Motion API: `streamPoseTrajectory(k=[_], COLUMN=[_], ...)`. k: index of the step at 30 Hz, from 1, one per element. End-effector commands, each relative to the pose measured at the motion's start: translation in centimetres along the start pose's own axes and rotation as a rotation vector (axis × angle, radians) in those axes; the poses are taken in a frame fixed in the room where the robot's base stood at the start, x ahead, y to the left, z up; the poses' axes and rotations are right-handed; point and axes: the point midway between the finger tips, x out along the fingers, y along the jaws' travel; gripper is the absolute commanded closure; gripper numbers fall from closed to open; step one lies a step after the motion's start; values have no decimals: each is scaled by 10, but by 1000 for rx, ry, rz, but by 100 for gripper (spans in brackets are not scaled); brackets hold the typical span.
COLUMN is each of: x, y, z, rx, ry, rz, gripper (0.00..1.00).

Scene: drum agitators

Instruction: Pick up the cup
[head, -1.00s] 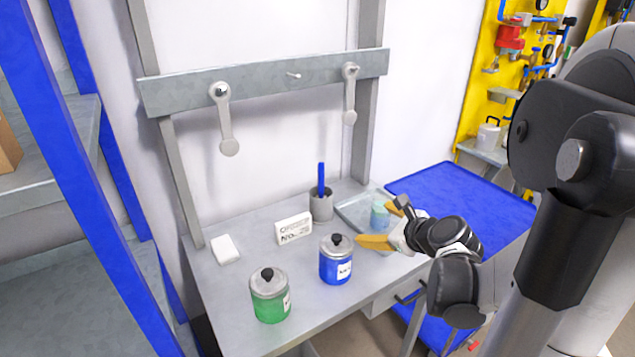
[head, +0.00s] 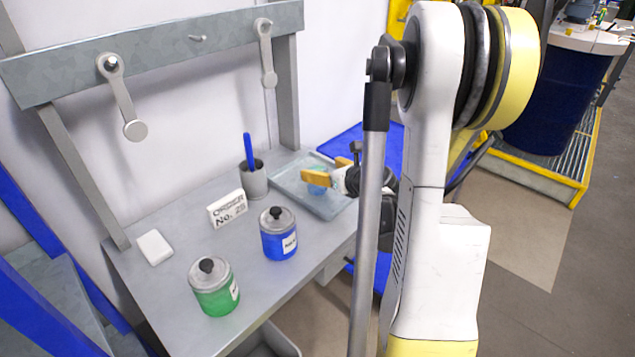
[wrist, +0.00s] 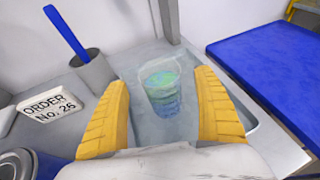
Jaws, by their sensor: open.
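A clear cup with blue-green contents stands in a shallow grey tray (head: 335,207). In the wrist view, the cup (wrist: 163,92) shows upright between and beyond my two yellow finger pads. In the head view, only a small part of the cup (head: 318,189) shows, because a finger covers much of it. My gripper (head: 329,170) is open over the tray, one finger on each side of the cup in the wrist view. In the wrist view, my gripper (wrist: 162,85) holds nothing, and I see gaps between both pads and the cup.
A grey holder (head: 254,182) with a blue stick stands left of the tray. An order sign (head: 227,209), a blue jar (head: 278,240), a green jar (head: 214,290) and a white block (head: 154,247) are on the bench. A blue surface (wrist: 275,70) lies right of the tray.

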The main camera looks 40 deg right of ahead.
Motion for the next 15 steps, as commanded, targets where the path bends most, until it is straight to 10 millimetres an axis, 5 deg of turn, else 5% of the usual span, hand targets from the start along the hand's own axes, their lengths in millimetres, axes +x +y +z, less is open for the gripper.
streamPoseTrajectory(k=[6, 12, 15], x=[33, 34, 34], y=[0, 0, 0], z=[-2, 0, 0], rx=[-2, -1, -2], ry=[0, 0, 0], rz=[1, -1, -1], gripper=[20, 20, 47])
